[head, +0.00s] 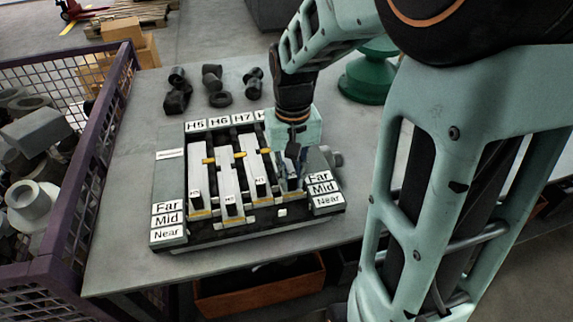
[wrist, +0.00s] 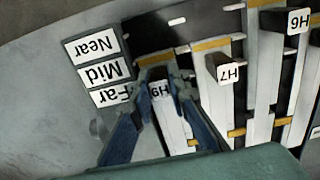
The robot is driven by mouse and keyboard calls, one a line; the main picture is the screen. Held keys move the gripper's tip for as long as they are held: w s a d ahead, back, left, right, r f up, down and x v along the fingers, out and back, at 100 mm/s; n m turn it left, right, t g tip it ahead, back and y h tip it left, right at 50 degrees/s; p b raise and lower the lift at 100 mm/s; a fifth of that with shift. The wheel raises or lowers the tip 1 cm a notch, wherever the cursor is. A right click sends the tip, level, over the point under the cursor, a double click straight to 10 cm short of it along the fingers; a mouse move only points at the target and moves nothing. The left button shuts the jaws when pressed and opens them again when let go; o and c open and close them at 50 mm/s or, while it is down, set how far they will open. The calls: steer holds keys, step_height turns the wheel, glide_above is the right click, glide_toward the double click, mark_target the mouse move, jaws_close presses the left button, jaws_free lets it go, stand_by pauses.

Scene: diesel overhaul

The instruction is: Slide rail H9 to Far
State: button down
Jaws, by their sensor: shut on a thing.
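Rail H9 is a pale bar with a black upright handle. Its white H9 label (wrist: 160,91) shows upside down in the wrist view. The two blue fingers of my gripper (wrist: 164,82) are shut on the handle, one on each side. In the wrist view the handle looks about level with the Far label (wrist: 109,96); the slant makes the exact level hard to tell. In the head view my gripper (head: 292,166) is over the rightmost slot, beside the right-hand Far label (head: 319,177), and hides most of H9.
Rail H7 (wrist: 225,68) is close beside H9, with H6 (wrist: 297,20) beyond and H5 (head: 195,194) at the far left. Dark parts (head: 213,79) stand on the bench behind the fixture. A purple mesh bin (head: 113,122) stands to the left.

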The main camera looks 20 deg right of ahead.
steer(key=shift+w+r, duration=0.1)
steer(key=shift+w, duration=1.85)
steer(key=c, duration=1.8)
jaws_free()
steer(key=shift+w, duration=0.1)
steer(key=shift+c, duration=0.2)
step_height(320, 180, up, 12)
